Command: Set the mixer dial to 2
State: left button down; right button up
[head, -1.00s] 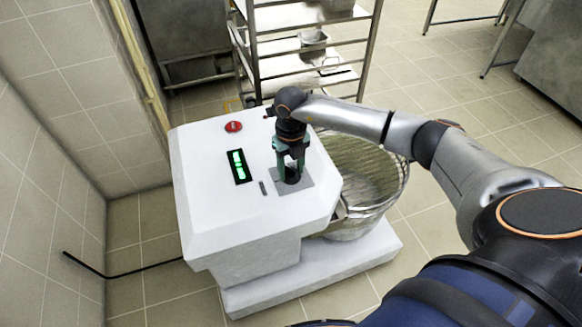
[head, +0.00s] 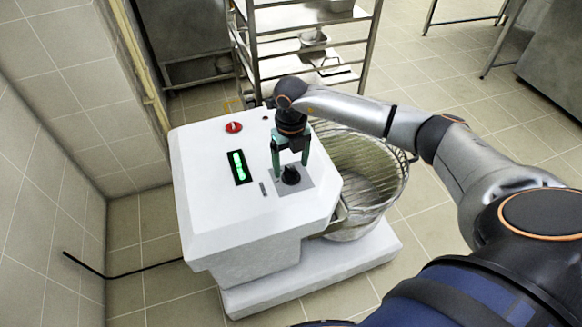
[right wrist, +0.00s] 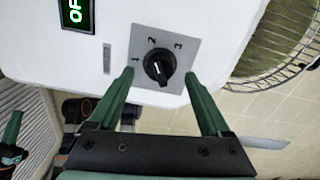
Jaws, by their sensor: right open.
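The mixer (head: 225,215) is a white machine with a black dial (head: 291,176) on a grey plate on its top. In the right wrist view the dial (right wrist: 159,66) sits among the marks 1, 2 and 3; a small pale mark shows on the knob, but I cannot read its setting surely. The display (head: 239,167) is lit green; its visible part in the right wrist view (right wrist: 75,12) reads "OF". My right gripper (head: 290,168) is open and empty just above the dial, fingers apart on either side. Part of my left gripper (right wrist: 12,128) shows at the lower left edge, its jaws unclear.
A red button (head: 233,127) is on the mixer top behind the display. A wire-guarded bowl (head: 365,180) stands right of the dial. A metal rack (head: 300,45) is behind, and a tiled wall (head: 50,150) is at the left.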

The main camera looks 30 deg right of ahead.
aim_at(291, 169)
notch_tip(291, 169, up, 10)
dwell(0.3)
dwell(0.4)
